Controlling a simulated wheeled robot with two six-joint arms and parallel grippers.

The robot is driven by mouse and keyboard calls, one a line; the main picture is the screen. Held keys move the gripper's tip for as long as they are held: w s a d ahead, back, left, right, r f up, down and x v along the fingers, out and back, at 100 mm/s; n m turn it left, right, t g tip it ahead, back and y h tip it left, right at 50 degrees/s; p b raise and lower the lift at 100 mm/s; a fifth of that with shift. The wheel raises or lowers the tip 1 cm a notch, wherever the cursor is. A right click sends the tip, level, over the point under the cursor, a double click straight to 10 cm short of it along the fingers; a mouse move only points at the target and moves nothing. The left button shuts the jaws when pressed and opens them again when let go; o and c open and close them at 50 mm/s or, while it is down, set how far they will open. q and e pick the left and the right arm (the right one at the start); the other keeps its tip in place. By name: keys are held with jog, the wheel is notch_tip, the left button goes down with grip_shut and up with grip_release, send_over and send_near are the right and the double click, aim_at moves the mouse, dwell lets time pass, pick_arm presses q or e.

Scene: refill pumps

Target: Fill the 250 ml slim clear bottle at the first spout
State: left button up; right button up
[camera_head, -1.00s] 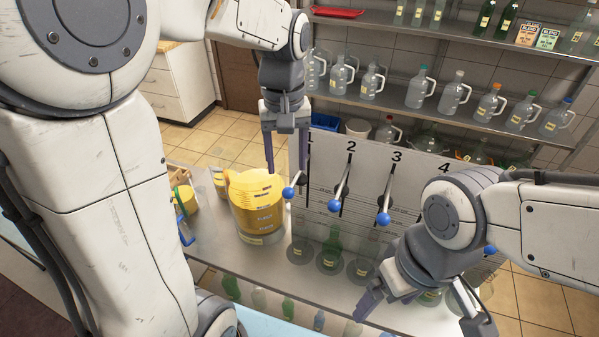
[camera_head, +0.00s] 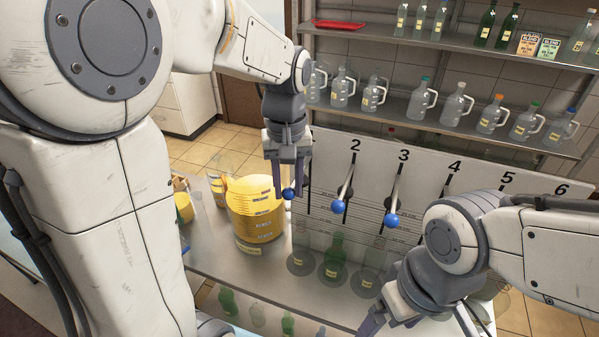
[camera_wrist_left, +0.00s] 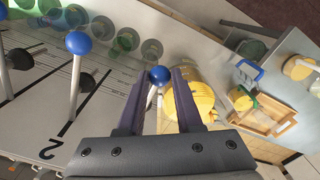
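The first spout's lever has a blue ball knob (camera_head: 288,193), which sits between the fingertips of my left gripper (camera_head: 288,186). In the left wrist view the knob (camera_wrist_left: 158,75) has a gap to each finger, so the left gripper (camera_wrist_left: 159,85) is open around it. A slim clear bottle (camera_head: 300,246) with a yellow label stands upright on the counter at the first place, below the panel. Its size marking is too small to read. My right gripper (camera_head: 418,325) is open and empty at the lower right, its fingers partly cut off by the frame.
The panel (camera_head: 378,160) carries further levers, with blue knobs at the second (camera_head: 340,207) and third (camera_head: 392,221). A green bottle (camera_head: 334,258) and a clear bottle (camera_head: 368,268) stand beside the first. A yellow-filled jug (camera_head: 255,212) stands left of them. Shelves (camera_head: 430,115) hold more bottles behind.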

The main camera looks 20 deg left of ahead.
pick_arm(q)
jog(key=shift+f+b, duration=3.75)
jog(key=shift+f, duration=1.55)
grip_shut()
jog(key=shift+f, duration=0.1)
jog(key=shift+f+b, duration=0.3)
jog(key=shift+f, duration=0.1)
notch_tip(320, 180, up, 11)
jog(key=p, duration=1)
jog(key=shift+r+p, duration=0.15)
jog(key=shift+p, duration=0.15)
jog(key=o, duration=0.6)
grip_release()
jog(key=shift+r, duration=0.25)
jog(key=shift+c, duration=0.2)
jog(key=o, duration=0.5)
jog(key=shift+f, duration=0.25)
